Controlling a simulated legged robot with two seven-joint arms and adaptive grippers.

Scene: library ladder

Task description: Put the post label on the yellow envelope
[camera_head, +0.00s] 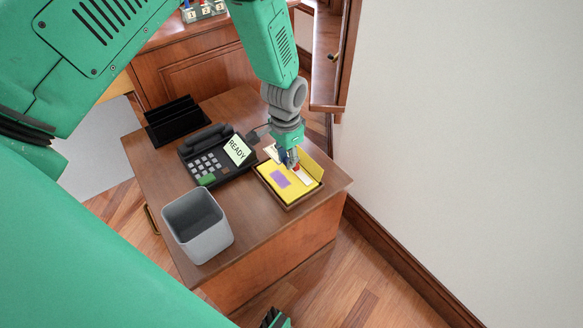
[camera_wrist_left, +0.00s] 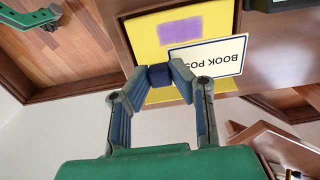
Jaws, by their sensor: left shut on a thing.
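The yellow envelope (camera_head: 270,173), with a purple patch, lies in a shallow wooden tray on the desk. It also shows in the left wrist view (camera_wrist_left: 148,48). The white post label (camera_wrist_left: 208,56), with a dark border and the words "BOOK POS", shows over the envelope and reaches past its edge. My left gripper (camera_head: 291,162) is over the envelope. In the left wrist view its fingers (camera_wrist_left: 160,76) are shut on a small dark blue block beside the label. Whether the block belongs to the label, and whether the label touches the envelope, I cannot tell. My right gripper (camera_head: 275,319) shows only partly, low in the head view.
A black telephone (camera_head: 215,156) with a "READY" screen stands left of the tray on the wooden desk (camera_head: 262,226). A grey bin (camera_head: 198,226) stands at the desk's near left. A black holder (camera_head: 172,120) is behind. A white wall (camera_head: 460,130) is to the right.

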